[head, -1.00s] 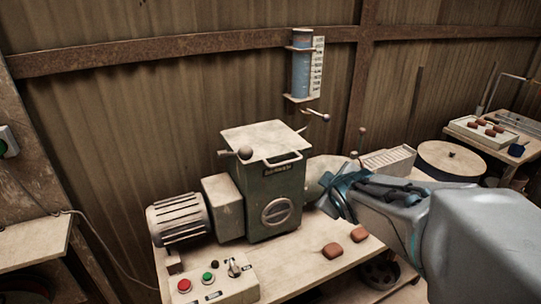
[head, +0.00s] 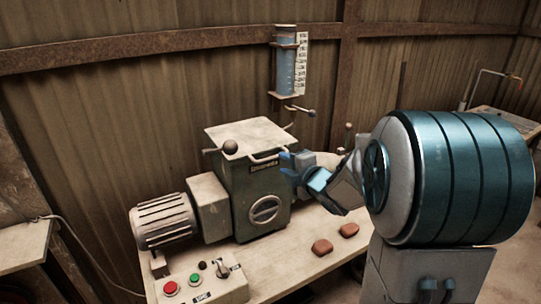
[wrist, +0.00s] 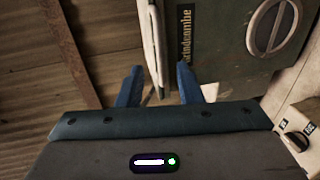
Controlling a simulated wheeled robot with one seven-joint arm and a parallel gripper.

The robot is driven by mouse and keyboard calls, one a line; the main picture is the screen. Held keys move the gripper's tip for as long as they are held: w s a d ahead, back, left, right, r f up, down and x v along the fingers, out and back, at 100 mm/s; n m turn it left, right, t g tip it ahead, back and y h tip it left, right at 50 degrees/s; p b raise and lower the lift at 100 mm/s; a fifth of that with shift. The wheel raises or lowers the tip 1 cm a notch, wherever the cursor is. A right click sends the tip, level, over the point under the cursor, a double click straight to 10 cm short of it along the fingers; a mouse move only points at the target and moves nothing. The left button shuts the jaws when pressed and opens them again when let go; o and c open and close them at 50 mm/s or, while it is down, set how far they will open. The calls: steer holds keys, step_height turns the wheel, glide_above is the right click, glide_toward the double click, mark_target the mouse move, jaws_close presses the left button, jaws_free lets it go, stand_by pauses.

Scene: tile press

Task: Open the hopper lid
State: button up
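The hopper lid (head: 245,135) is a pale worn plate lying flat on top of the green hopper box (head: 258,185). A bar handle (head: 266,158) runs along its front edge, and a dark ball knob sits at its left corner. My gripper (head: 287,165) is at the right end of the handle, with its blue fingers open. In the wrist view, the lid's pale edge and handle (wrist: 154,50) run between the two spread fingertips (wrist: 158,80). A gap shows on both sides of it. Whether a finger touches it I cannot tell.
A motor (head: 163,221) stands left of the hopper, and a control box (head: 200,284) with red and green buttons is in front. Two reddish tiles (head: 335,239) lie on the bench at right. A water gauge (head: 286,70) hangs on the wall behind.

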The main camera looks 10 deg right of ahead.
mark_target(274, 158)
steer(key=p+x, duration=0.1)
steer(key=x, duration=0.8)
steer(key=shift+w+p, duration=0.2)
steer(key=shift+p, duration=0.2)
steer(key=shift+a+f, duration=0.1)
jaws_close()
